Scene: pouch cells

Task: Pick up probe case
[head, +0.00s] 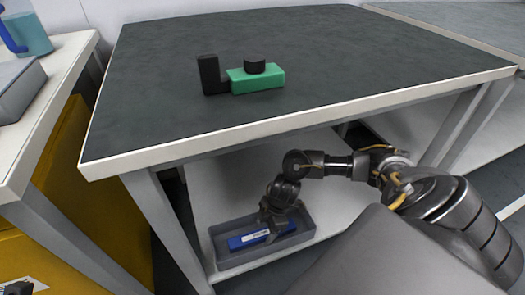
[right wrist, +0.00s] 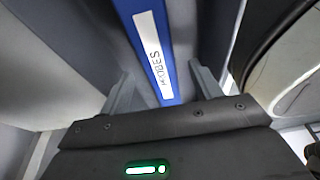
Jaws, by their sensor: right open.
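The probe case is a long blue box (head: 250,240) with a white label, lying in a grey bin (head: 222,262) on the shelf under the dark-topped table. In the right wrist view the blue case (right wrist: 178,50) shows its label, which reads "PROBES". My right gripper (head: 270,222) reaches down into the bin over the case. In the right wrist view my open right gripper (right wrist: 160,78) has one finger on each side of the case, with visible gaps. Whether the fingertips are level with the case is hard to tell.
On the tabletop (head: 160,110) stand a green block (head: 262,82) with a black knob and a black upright piece (head: 209,75). The table's front edge is above my right forearm. The bin walls enclose the case. The shelf (head: 330,200) is clear right of the bin.

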